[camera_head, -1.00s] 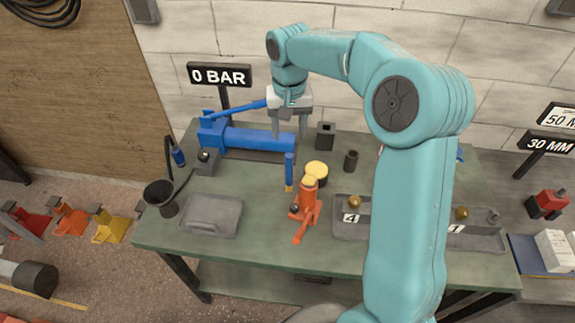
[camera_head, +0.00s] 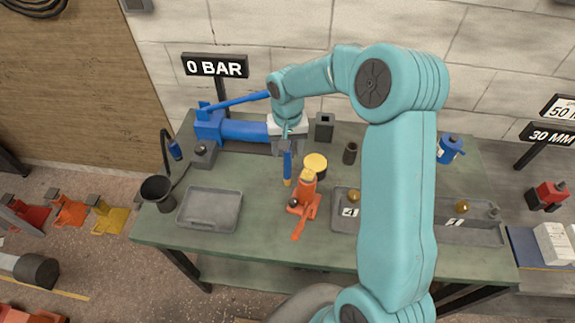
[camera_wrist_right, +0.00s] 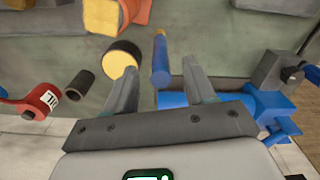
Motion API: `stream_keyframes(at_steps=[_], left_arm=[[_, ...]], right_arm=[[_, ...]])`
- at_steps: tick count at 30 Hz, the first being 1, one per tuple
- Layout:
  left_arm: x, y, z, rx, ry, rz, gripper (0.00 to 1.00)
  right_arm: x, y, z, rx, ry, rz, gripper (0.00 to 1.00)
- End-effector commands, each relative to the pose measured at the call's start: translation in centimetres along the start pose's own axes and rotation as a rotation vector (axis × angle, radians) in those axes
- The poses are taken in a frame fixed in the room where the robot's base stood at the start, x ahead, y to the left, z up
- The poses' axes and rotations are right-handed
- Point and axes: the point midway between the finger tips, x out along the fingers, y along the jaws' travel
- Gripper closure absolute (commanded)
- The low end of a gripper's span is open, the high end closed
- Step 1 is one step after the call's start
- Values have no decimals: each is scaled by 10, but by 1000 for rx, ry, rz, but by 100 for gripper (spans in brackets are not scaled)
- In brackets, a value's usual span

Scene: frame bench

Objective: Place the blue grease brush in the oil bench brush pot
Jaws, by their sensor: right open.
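The blue grease brush (camera_head: 287,168) stands upright near the middle of the bench, blue above and orange-yellow below. It also shows in the right wrist view (camera_wrist_right: 160,62), between the two finger lines. My right gripper (camera_head: 288,148) is open above it, one finger on each side of its upper end. I cannot tell whether the fingers touch it. In the wrist view the gripper (camera_wrist_right: 160,80) holds nothing firmly. A small dark open cup (camera_head: 350,153) stands to the right of the brush and may be the brush pot. My left gripper is not in view.
A yellow-topped tin (camera_head: 315,164) and an orange jack (camera_head: 305,199) stand close right of the brush. A blue pump (camera_head: 240,131) lies behind left. A grey tray (camera_head: 210,209) and a black funnel-shaped pot (camera_head: 157,191) are left. The bench front is clear.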

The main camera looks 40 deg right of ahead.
Motion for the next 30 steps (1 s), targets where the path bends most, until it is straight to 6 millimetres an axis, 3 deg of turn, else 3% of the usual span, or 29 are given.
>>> stream_keyframes(at_steps=[10,18,19,24,30], left_arm=[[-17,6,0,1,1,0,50],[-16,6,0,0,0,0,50],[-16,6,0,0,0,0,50],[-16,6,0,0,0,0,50],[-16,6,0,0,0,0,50]], right_arm=[[47,1,2,0,-5,1,45],[53,1,1,0,-1,0,45],[53,1,1,0,-2,0,49],[53,1,1,0,-2,0,100],[52,1,1,0,-1,0,100]])
